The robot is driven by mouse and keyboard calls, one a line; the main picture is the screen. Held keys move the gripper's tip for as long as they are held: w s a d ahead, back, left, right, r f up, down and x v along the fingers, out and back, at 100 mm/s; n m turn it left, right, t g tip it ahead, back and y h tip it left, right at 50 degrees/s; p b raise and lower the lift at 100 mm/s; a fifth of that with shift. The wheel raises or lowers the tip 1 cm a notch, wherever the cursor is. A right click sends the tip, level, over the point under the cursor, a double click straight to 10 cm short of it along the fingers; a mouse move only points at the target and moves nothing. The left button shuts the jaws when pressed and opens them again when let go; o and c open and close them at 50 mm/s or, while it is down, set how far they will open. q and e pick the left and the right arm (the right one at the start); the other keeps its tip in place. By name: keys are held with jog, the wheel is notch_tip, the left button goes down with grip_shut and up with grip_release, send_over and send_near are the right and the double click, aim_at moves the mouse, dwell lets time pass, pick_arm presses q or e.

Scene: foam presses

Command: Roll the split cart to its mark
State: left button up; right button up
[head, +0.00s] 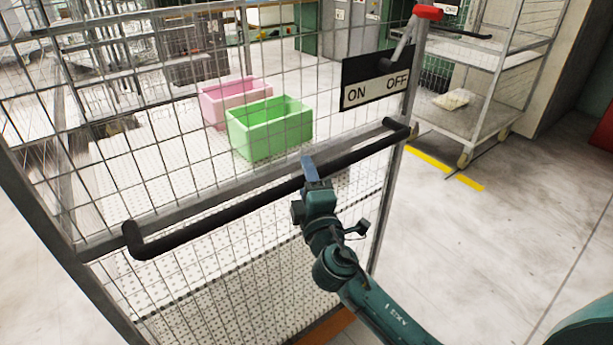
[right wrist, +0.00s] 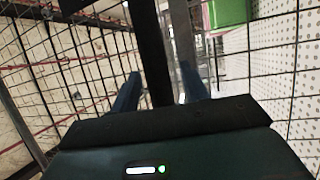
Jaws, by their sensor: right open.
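The cart (head: 90,245) is a tall grey wire-mesh cage that fills the left and middle of the head view. A black push handle (head: 215,212) runs across its near side. My right gripper (head: 309,168) is at the middle of this handle. In the right wrist view its two blue fingers (right wrist: 158,92) are open, with the black handle bar (right wrist: 150,45) running between them and a gap on each side. A yellow floor line (head: 447,171) lies right of the cart; I cannot tell whether it is the mark. My left gripper is out of view.
A green bin (head: 270,128) and a pink bin (head: 236,100) show through the mesh. An ON/OFF plate (head: 376,80) with a red-ended lever (head: 428,12) is at the cart's upper right. A shelf trolley (head: 480,105) stands behind the yellow line. Floor at right is clear.

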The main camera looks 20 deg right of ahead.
jog(key=shift+c, duration=0.4)
grip_shut()
